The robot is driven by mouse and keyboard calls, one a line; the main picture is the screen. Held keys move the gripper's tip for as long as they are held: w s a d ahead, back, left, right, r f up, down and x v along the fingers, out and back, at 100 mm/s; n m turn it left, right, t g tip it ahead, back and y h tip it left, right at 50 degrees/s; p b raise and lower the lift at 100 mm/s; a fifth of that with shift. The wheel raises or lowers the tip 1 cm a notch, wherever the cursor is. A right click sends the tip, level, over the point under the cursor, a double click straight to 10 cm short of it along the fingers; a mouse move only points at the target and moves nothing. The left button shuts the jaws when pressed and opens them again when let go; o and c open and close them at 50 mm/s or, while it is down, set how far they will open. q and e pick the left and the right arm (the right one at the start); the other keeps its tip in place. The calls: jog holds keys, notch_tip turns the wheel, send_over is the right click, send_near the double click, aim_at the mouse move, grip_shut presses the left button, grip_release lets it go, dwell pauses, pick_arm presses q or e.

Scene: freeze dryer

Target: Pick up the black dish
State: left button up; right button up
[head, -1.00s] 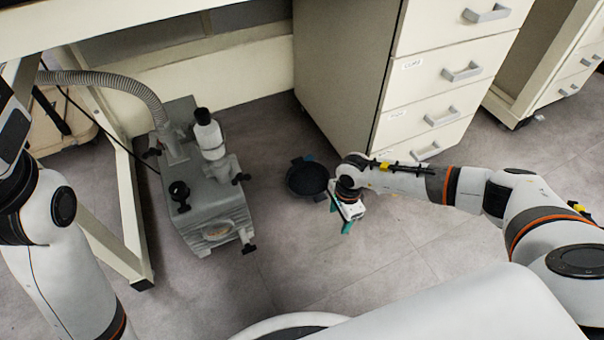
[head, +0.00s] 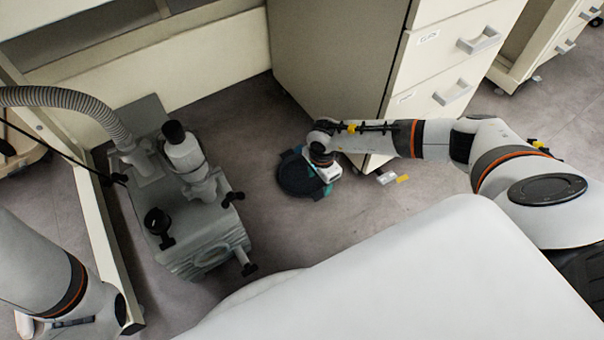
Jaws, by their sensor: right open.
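The black dish (head: 294,178) is round and lies on the grey floor between the grey machine and the drawer cabinet. My right gripper (head: 318,180) is over the dish's right side, with its teal fingers open and close to the rim. The gripper hides part of that rim, and I cannot tell whether the fingers touch it. My left arm shows at the lower left, but its gripper is not clearly visible.
A grey machine (head: 185,225) with a ribbed hose (head: 75,97) stands left of the dish. The drawer cabinet (head: 340,60) is behind it. Small white and yellow items (head: 395,179) lie by the cabinet's foot. Floor in front of the dish is clear.

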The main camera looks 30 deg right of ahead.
aim_at(317, 194)
notch_tip(317, 194, down, 2)
jog(key=shift+b, duration=0.35)
jog(key=f+b, duration=0.5)
jog(key=shift+a, duration=0.2)
jog(key=shift+r, duration=0.1)
jog(key=shift+c, duration=0.4)
jog(key=c, duration=1.2)
